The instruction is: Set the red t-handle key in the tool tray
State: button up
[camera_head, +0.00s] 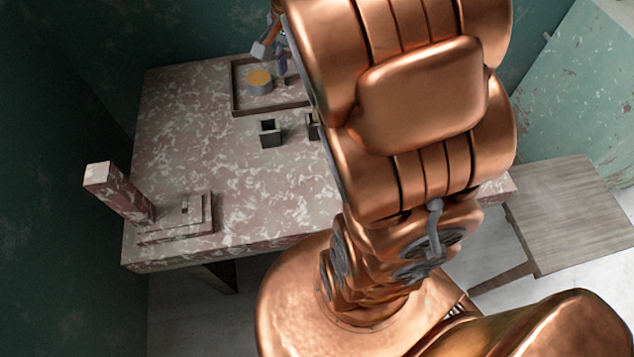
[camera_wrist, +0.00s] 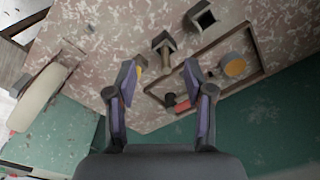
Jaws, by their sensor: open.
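My gripper (camera_wrist: 159,65) is open and empty in the wrist view, its two purple-grey fingers spread above the table. In the head view the gripper (camera_head: 279,55) is mostly hidden behind my arm, over the back of the table. The tool tray, a shallow wooden-rimmed tray (camera_wrist: 218,43), lies beyond the fingers; its left part also shows in the head view (camera_head: 234,90). A small red piece (camera_wrist: 182,105) shows near the right finger, beside a dark piece; I cannot tell whether it is the red t-handle key.
A cylinder with an orange top (camera_wrist: 235,67) stands in the tray. Two dark open holders (camera_head: 270,133) (camera_head: 313,125) stand in front of it. A stepped block with a post (camera_head: 125,190) is at the table's left front. The table's left middle is clear. A wooden stool (camera_head: 580,210) is at right.

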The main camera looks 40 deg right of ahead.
jog(key=s+a+f+n+g, duration=0.1)
jog(key=s+a+n, duration=0.5)
jog(key=s, duration=0.5)
jog(key=s+a+f+n+g, duration=0.1)
jog(key=s+a+f+n, duration=0.1)
jog(key=s+a+n, duration=0.4)
jog(key=s, duration=0.5)
jog(key=shift+s+n, duration=0.3)
jog(key=shift+n, duration=0.1)
